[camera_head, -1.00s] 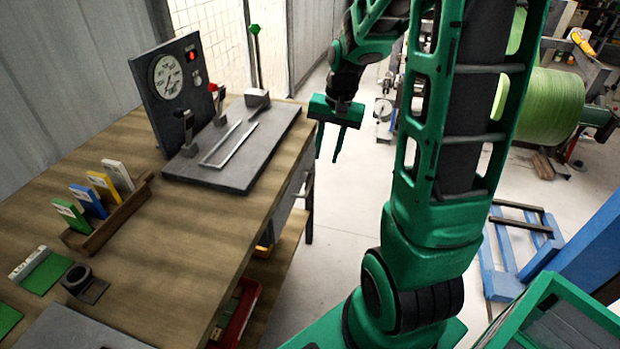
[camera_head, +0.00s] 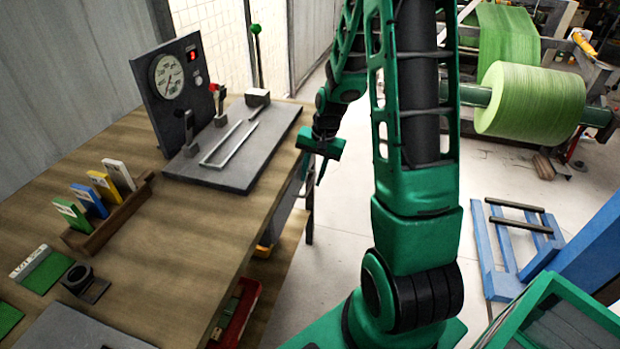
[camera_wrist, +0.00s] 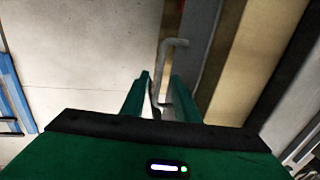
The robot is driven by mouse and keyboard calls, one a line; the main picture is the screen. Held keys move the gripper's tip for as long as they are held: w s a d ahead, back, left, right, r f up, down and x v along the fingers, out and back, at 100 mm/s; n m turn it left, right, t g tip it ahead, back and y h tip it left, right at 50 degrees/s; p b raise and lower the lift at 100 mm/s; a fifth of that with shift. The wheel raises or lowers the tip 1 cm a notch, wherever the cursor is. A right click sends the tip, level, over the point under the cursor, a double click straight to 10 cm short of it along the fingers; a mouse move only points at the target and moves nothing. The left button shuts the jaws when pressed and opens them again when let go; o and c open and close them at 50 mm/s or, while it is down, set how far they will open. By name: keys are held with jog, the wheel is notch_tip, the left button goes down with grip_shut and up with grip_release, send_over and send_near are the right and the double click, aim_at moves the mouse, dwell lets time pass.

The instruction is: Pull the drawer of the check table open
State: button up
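The check table (camera_head: 215,235) stands on the left, with its wooden top and a grey drawer (camera_head: 284,212) under its right edge. My gripper (camera_head: 314,172) is beside that edge, pointing down at the drawer side. In the wrist view, my gripper's two green fingers (camera_wrist: 160,88) are apart. The drawer's bent metal handle (camera_wrist: 166,70) shows between and beyond the fingertips, in front of the grey drawer front (camera_wrist: 197,45). I cannot tell whether either finger touches the handle. The drawer looks shut.
A gauge panel (camera_head: 172,88) and a grey plate with clamps (camera_head: 235,168) stand on the table. A red bin (camera_head: 238,315) sits on the lower shelf. A blue frame (camera_head: 500,258) lies on the floor at right. Clear floor (camera_head: 340,265) lies beside the table.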

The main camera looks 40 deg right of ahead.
jog(key=shift+w+f, duration=0.1)
jog(key=shift+f, duration=0.4)
grip_shut()
